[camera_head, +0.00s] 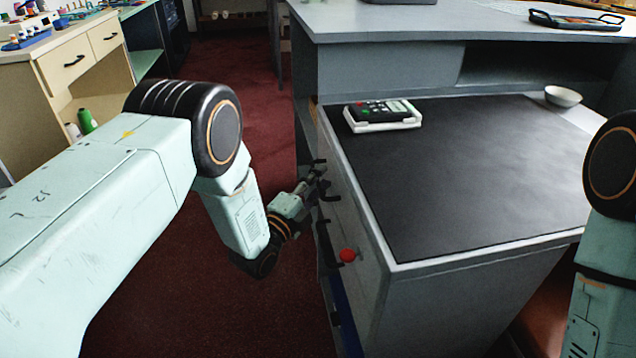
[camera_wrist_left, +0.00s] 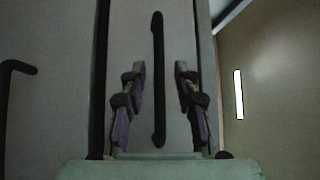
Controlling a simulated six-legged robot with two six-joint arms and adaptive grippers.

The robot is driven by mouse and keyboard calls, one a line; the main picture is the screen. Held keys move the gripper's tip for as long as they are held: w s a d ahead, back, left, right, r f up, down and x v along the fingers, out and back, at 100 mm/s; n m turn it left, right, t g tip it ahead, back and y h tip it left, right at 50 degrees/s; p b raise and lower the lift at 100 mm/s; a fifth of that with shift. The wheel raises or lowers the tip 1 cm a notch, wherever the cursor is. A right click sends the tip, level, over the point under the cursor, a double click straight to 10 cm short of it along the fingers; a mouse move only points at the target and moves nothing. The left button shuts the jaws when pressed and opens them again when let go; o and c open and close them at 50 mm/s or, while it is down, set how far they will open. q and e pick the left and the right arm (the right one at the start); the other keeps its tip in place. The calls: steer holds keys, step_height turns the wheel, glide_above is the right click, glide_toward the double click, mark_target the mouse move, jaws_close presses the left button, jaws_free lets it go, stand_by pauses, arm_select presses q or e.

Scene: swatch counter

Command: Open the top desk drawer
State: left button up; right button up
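The grey desk (camera_head: 440,290) stands at the right in the head view, its drawer side facing left. The top drawer front (camera_head: 352,205) looks closed against the desk. My left gripper (camera_head: 321,180) is at this front, close to its dark handle. In the left wrist view, my left gripper (camera_wrist_left: 160,72) is open, with one finger on each side of a long black bar handle (camera_wrist_left: 158,120). Gaps show between the handle and both fingers. How deep the fingers reach around it I cannot tell. My right gripper is out of view.
A red knob (camera_head: 347,255) is on the desk's side near the front. Red carpet (camera_head: 180,290) is clear left of the desk.

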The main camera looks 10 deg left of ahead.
arm_select(q)
jaws_close()
steer(key=shift+a+f, duration=0.1)
steer(key=shift+a, duration=0.1)
stand_by(0.5)
